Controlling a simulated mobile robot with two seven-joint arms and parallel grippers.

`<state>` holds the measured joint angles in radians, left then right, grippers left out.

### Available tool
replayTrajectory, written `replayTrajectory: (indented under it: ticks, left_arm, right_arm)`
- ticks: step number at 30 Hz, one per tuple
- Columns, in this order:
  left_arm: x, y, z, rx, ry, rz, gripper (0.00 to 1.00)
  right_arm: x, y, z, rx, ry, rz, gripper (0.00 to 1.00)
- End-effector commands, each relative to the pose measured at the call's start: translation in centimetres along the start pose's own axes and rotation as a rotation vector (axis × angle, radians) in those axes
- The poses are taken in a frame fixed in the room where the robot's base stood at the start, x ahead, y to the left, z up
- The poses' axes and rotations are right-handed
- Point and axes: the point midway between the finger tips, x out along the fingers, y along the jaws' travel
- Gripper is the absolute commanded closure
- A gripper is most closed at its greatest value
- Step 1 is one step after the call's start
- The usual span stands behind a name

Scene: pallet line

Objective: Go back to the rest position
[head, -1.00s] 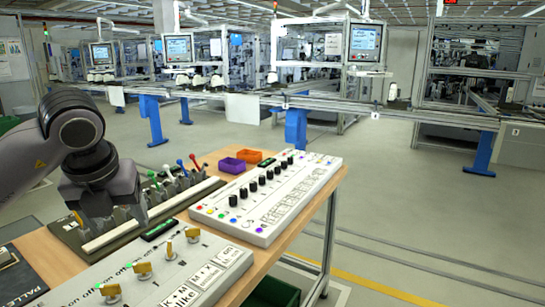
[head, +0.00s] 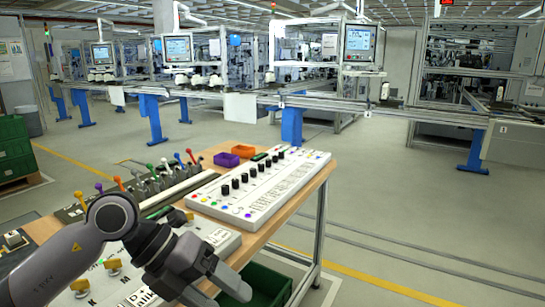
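My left gripper (head: 222,293) hangs at the bottom of the head view, over the near right corner of the near white switch panel (head: 218,238). Its two fingers look spread, with nothing seen between them. My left arm covers much of that panel, whose yellow switch keys (head: 80,284) show at the left. Behind the arm stands a dark lever box (head: 148,188) with several colored levers upright or tilted. My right gripper is not in view.
The wooden table (head: 262,228) also bears a white panel with black knobs (head: 262,190), a purple bin (head: 227,159) and an orange bin (head: 243,151). A green crate (head: 262,284) is below the table edge. Green crates (head: 14,150) stand at left. Floor at right is clear.

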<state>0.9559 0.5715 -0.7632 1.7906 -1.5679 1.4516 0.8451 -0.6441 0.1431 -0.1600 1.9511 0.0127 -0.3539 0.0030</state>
Motion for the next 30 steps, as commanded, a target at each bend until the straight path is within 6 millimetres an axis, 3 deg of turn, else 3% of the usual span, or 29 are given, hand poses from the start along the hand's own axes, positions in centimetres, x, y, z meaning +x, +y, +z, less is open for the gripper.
replayTrajectory:
  ticks: [3,6,10,14,17,20,26,30]
  left_arm:
    - [2.6,-2.9,-2.1,-0.032,0.063,-0.29,0.32]
    - [3.4,-5.1,-3.1,-0.09,0.078,-0.528,0.32]
    - [3.2,-6.8,-3.3,-0.218,0.05,-0.819,0.32]
    - [2.3,-6.6,-2.5,-0.398,-0.023,-1.073,0.32]
    - [1.7,-5.0,-1.4,-0.573,-0.109,-1.234,0.32]
    - [1.5,-2.1,-0.4,-0.772,-0.212,-1.358,0.32]
    - [3.1,6.9,-0.3,-1.24,-0.453,-1.475,0.32]
    - [5.9,14.4,-2.9,-1.602,-0.624,-1.439,0.32]
  right_arm:
    - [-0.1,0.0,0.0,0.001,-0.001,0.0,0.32]
    - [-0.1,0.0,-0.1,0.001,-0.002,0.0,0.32]
    - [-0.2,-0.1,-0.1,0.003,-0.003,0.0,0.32]
    - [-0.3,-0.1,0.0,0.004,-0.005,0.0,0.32]
    - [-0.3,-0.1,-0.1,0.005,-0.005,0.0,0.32]
    - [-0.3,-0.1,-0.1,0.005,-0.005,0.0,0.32]
    - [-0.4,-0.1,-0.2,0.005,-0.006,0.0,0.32]
    - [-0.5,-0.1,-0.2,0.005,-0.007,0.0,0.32]
